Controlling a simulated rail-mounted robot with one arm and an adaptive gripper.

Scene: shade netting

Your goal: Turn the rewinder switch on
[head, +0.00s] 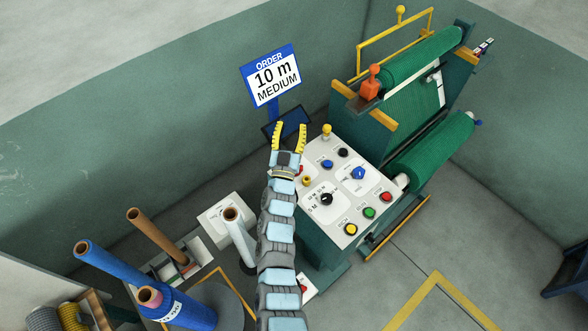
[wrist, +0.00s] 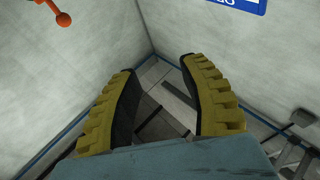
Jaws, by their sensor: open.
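A control panel (head: 311,223) with a sloped top stands right of my arm in the head view. It carries a blue rotary knob (head: 358,173) and a black rotary knob (head: 326,199) on white plates. The labels are too small to read, so I cannot tell which control is the rewinder switch. My gripper (head: 290,125) is open and empty, its yellow fingers pointing up the picture, beyond the panel's upper left edge. In the wrist view my gripper (wrist: 159,65) shows spread fingers with nothing between them; the panel is not in that view.
Yellow (head: 350,230), green (head: 370,212) and red (head: 386,197) buttons line the panel's near edge. A yellow-knobbed lever (head: 326,131) stands at its far corner. An order sign (head: 273,76) reads 10 m medium. A netting machine (head: 428,130) stands behind right; tubes (head: 155,238) stand left.

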